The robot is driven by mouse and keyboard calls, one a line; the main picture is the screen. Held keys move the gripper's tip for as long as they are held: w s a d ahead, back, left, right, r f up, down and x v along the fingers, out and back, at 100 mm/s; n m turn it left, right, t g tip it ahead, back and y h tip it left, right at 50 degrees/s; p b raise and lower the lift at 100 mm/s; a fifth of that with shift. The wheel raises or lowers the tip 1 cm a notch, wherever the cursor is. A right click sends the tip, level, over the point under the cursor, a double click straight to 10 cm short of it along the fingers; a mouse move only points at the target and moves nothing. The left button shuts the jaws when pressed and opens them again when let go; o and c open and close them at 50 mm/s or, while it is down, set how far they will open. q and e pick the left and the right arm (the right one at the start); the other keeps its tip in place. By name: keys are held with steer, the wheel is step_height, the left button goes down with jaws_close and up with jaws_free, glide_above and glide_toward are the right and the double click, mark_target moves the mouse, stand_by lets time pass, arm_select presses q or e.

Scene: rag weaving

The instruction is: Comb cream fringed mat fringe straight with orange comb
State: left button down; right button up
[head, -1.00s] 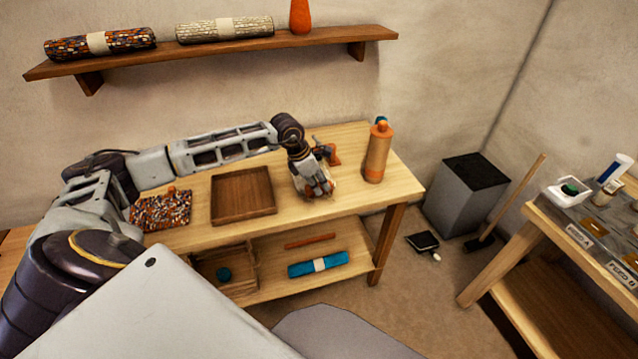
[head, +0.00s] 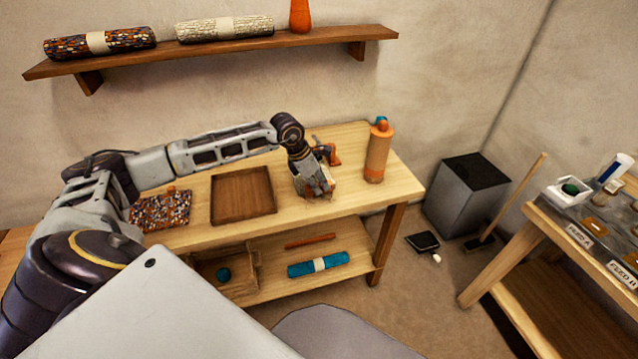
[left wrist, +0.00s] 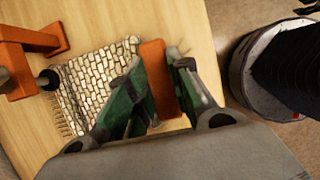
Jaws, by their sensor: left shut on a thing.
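The cream fringed mat (left wrist: 88,85) lies on the workbench in the left wrist view, with fringe along its left edge and part of it hidden behind my fingers. In the head view it is mostly covered by my left gripper (head: 318,188). The orange comb (left wrist: 158,82) is between the fingers of my left gripper (left wrist: 165,85) in the left wrist view. The gripper is shut on it, and the comb lies over or beside the mat's right edge; I cannot tell whether it touches the fringe. My right gripper is not in view.
An orange clamp-like tool (head: 328,153) stands behind the mat, and an orange bottle (head: 378,152) to its right. A wooden tray (head: 243,216) and a multicoloured mat (head: 161,211) lie to the left. A grey bin (head: 466,195) stands on the floor at right.

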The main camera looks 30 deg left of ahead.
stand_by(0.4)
arm_select(q)
steer(key=shift+s+d, duration=1.3)
steer(key=shift+d, duration=0.2)
steer(key=shift+r, duration=0.1)
step_height(320, 180, up, 5)
steer(key=shift+f+p, duration=0.1)
steer(key=shift+p, duration=0.95)
